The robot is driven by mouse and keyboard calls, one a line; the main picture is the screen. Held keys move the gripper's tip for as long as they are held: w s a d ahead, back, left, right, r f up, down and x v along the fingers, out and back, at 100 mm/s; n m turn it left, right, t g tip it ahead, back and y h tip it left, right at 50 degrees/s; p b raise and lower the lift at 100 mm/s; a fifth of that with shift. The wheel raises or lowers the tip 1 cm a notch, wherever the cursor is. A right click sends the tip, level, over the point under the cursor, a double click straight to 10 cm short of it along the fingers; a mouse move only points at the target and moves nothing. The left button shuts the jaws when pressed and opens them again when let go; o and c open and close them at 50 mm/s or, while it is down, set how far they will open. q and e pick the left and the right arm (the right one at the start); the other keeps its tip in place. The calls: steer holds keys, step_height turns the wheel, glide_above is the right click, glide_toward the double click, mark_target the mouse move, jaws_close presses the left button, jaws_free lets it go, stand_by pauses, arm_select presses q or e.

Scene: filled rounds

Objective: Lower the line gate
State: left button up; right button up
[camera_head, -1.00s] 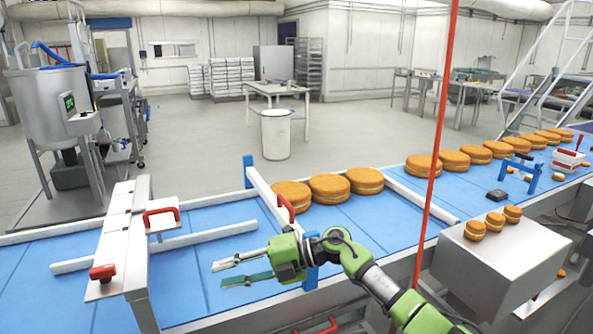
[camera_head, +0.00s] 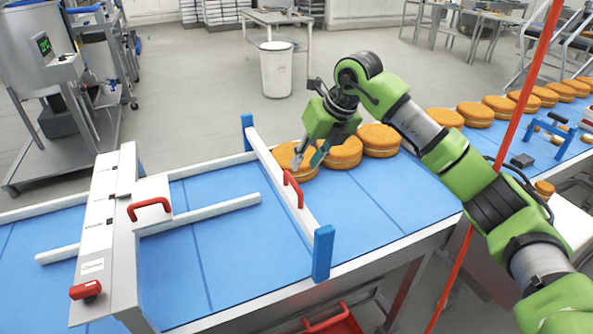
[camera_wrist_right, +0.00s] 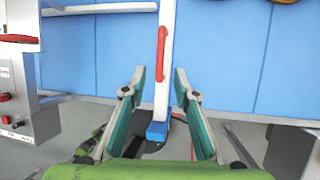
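The line gate is a white bar (camera_head: 268,160) with a red handle (camera_head: 292,188), crossing the blue belt between two blue posts. Its height above the belt is hard to judge. My right gripper (camera_head: 308,160) points down just right of the bar in the head view, in front of the first filled round (camera_head: 284,152). It is open and empty. In the right wrist view its fingertips (camera_wrist_right: 159,74) stand apart on either side of the gate bar (camera_wrist_right: 166,18), with the red handle (camera_wrist_right: 161,52) ahead between them. My left gripper is not in view.
Several filled rounds (camera_head: 380,138) line the belt right of the gate. Left of it, the blue belt (camera_head: 235,255) is bare except for white guide rails (camera_head: 205,213) and a white crosspiece (camera_head: 105,210) with red handles. A thin red pole (camera_head: 520,105) rises at the right.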

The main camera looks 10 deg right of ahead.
mark_target(294, 181)
steer(key=p+x, duration=0.2)
steer(key=x, duration=0.5)
steer(key=shift+w+f, duration=0.1)
steer(key=shift+w, duration=0.1)
steer(key=shift+f, duration=0.25)
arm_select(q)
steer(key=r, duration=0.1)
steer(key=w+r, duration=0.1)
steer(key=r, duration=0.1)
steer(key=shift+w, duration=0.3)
arm_select(e)
steer(key=shift+w+a+f, duration=0.1)
steer(key=shift+w+f, duration=0.05)
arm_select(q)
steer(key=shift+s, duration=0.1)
arm_select(e)
jaws_close()
